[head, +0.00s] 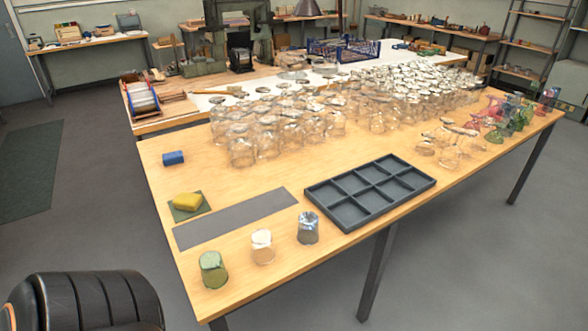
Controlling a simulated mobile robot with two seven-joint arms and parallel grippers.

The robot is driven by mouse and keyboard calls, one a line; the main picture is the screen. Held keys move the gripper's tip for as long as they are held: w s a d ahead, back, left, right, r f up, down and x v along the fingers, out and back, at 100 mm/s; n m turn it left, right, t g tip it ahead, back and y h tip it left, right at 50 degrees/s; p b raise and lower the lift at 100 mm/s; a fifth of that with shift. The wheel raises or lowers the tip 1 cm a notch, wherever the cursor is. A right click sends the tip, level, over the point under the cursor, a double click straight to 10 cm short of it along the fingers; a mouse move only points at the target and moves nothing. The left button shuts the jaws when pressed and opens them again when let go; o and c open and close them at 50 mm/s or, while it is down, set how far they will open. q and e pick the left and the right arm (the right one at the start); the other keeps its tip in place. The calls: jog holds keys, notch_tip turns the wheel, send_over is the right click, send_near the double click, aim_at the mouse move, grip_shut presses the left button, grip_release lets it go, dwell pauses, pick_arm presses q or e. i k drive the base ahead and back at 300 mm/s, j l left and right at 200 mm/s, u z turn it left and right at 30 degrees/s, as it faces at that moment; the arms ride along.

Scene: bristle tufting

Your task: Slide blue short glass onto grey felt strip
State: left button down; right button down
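The blue short glass (308,229) stands on the wooden table near its front edge. It is off the grey felt strip (235,218), a little in front of the strip's right end. The strip lies flat and bare on the table. A clear glass (262,248) and a green glass (213,271) stand to the left of the blue glass, in a loose row along the front edge. Neither of my grippers is in view.
A dark divided tray (429,182) with empty compartments lies right of the strip. A yellow sponge-like block (187,202) sits on a green pad, with a blue block (173,158) behind. Many clear glasses (290,135) crowd the back; coloured glasses (515,115) stand far right.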

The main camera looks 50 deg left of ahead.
aim_at(307, 233)
jog(key=i+u, duration=0.2)
jog(key=u, duration=0.2)
jog(key=i+l+u, duration=0.2)
jog(key=u, duration=0.2)
jog(key=i+l+u, duration=0.15)
jog(key=u, duration=0.2)
